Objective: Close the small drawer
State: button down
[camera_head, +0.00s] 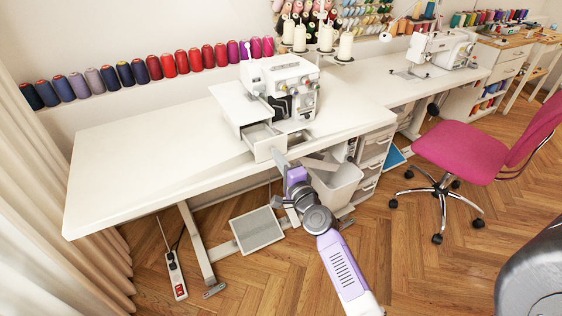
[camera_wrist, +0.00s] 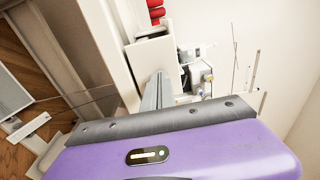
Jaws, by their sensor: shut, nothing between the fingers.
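The small drawer (camera_head: 262,139) is a white, open-topped box. It sticks out toward me from under the left side of the white overlock machine (camera_head: 284,85) on the table. My gripper (camera_head: 279,158) is shut and empty, with its fingertips at the drawer's front face. I cannot tell whether they touch it. In the wrist view my gripper's narrow grey fingers (camera_wrist: 157,92) point at a white box-like part beside the machine (camera_wrist: 197,75). My purple wrist hides the lower part of that view.
The long white table (camera_head: 130,160) is clear to the left of the machine. A white bin (camera_head: 335,183) and a drawer unit (camera_head: 374,158) stand beneath it. A pink chair (camera_head: 455,152) is at the right. Thread spools (camera_head: 168,66) line the wall.

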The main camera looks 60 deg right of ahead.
aim_at(264, 141)
jog(key=x, duration=0.5)
jog(key=b+x, duration=0.1)
jog(key=x, duration=0.4)
jog(key=shift+w+a+f, duration=0.15)
jog(key=shift+w+a, duration=0.1)
jog(key=shift+s+a, duration=0.1)
jog(key=shift+s, duration=0.05)
